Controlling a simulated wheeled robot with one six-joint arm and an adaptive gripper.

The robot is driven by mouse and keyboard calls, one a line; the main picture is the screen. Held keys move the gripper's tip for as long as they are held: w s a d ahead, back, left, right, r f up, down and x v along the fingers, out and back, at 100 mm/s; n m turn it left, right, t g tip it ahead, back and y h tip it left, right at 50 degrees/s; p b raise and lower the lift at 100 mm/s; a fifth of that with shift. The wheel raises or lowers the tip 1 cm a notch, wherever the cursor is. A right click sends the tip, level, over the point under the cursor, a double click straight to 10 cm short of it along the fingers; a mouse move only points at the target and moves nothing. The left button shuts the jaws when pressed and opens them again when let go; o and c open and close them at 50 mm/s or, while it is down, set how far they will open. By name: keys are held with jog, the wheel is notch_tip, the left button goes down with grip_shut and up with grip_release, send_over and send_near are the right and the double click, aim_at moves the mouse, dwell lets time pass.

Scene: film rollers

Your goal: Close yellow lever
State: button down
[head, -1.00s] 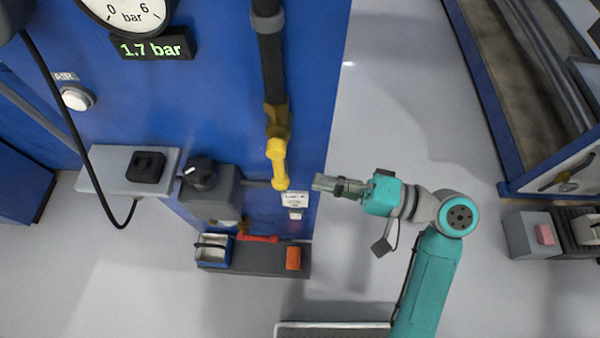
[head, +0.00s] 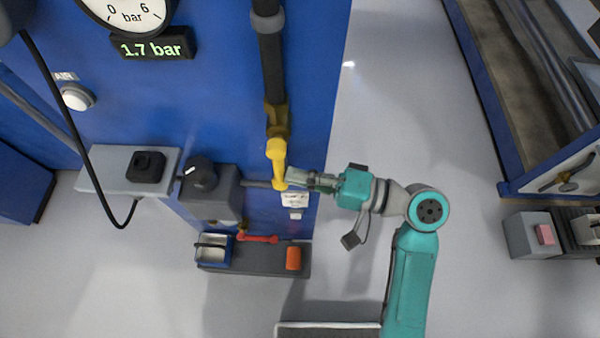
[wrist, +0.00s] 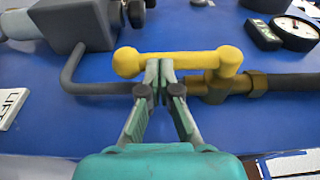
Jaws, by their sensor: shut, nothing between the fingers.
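The yellow lever (head: 278,165) hangs down in the head view from a brass valve (head: 277,118) on a dark vertical pipe against the blue panel. It lies in line with the pipe. In the wrist view the lever (wrist: 180,63) runs across the picture, with its round knob end at the left and its pivot at the right. My gripper (head: 291,178) is shut and empty, with its fingertips at the lever's right side near the lower end. The wrist view shows the fingertips (wrist: 159,68) right at the lever's edge; I cannot tell whether they touch it.
A grey box with a black knob (head: 201,174) stands left of the lever, joined by a thin grey pipe. A shelf (head: 250,262) below holds a small blue bin, a red tool and an orange block (head: 293,258).

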aim_at(280, 185)
jog(key=shift+a+f+y, duration=0.15)
jog(key=shift+a+y, duration=0.2)
jog(key=shift+y, duration=0.15)
jog(key=shift+a+f+m+t+y, duration=0.2)
jog(key=shift+a+m+t+y, duration=0.1)
jog(key=shift+a+y, duration=0.3)
jog(key=shift+a+f+m+t+y, duration=0.2)
jog(key=shift+a+t+y, duration=0.1)
jog(key=shift+a+y, duration=0.25)
jog(key=a+t+y, duration=0.1)
jog(key=a+m+y, duration=0.1)
jog(key=y, duration=0.1)
jog(key=shift+a+r+t+y, duration=0.15)
jog(key=shift+a+t+y, duration=0.1)
jog(key=shift+a+t, duration=0.15)
jog(key=s+x, duration=0.1)
jog(key=x, duration=0.6)
jog(key=shift+a+r, duration=0.2)
jog(key=shift+r, duration=0.3)
